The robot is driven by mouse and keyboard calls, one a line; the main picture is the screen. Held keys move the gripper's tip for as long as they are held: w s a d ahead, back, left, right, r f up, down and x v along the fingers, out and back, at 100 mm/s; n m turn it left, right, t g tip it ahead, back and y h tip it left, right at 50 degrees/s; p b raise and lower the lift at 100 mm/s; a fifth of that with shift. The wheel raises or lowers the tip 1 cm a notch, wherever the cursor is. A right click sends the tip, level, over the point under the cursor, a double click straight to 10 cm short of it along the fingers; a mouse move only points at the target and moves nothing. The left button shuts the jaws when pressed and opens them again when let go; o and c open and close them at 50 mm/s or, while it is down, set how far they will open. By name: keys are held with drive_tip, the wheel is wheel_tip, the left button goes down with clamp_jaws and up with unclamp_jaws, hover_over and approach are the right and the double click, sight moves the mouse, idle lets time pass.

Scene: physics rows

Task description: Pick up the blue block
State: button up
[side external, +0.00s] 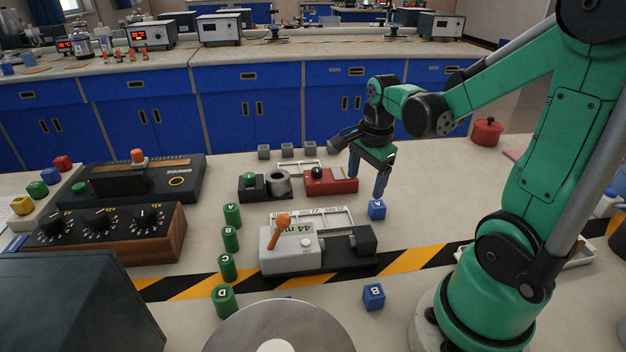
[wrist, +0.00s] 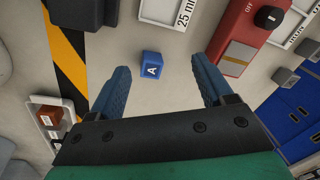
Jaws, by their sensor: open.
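A blue block lettered A (side external: 377,210) sits on the pale bench top, just below my gripper (side external: 368,180) in the side view. In the wrist view the same blue block A (wrist: 152,65) lies in the gap between the two blue fingertips, nearer the left one. My gripper (wrist: 161,72) is open and empty, pointing down, with its fingers apart from the block. A second blue block, lettered B (side external: 373,297), sits nearer the front, past the striped tape.
A grey device with an orange lever (side external: 290,250) stands left of block A. A red switch box (side external: 331,181) is behind it to the left. Several green lettered cylinders (side external: 228,239) stand in a row farther left. A red pot (side external: 487,131) stands at the back right.

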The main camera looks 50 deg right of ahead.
sight(378, 204)
drive_tip(key=d+m, duration=0.1)
drive_tip(key=s+d+f+m, duration=0.1)
drive_tip(key=m, duration=0.1)
drive_tip(key=s+d+f+m+g, duration=0.1)
drive_tip(key=m, duration=0.1)
drive_tip(key=shift+f+y, duration=0.15)
drive_tip(key=shift+y, duration=0.25)
drive_tip(key=shift+a+f, duration=0.1)
drive_tip(key=shift+f, duration=2.6)
clamp_jaws()
drive_tip(key=shift+r, duration=0.15)
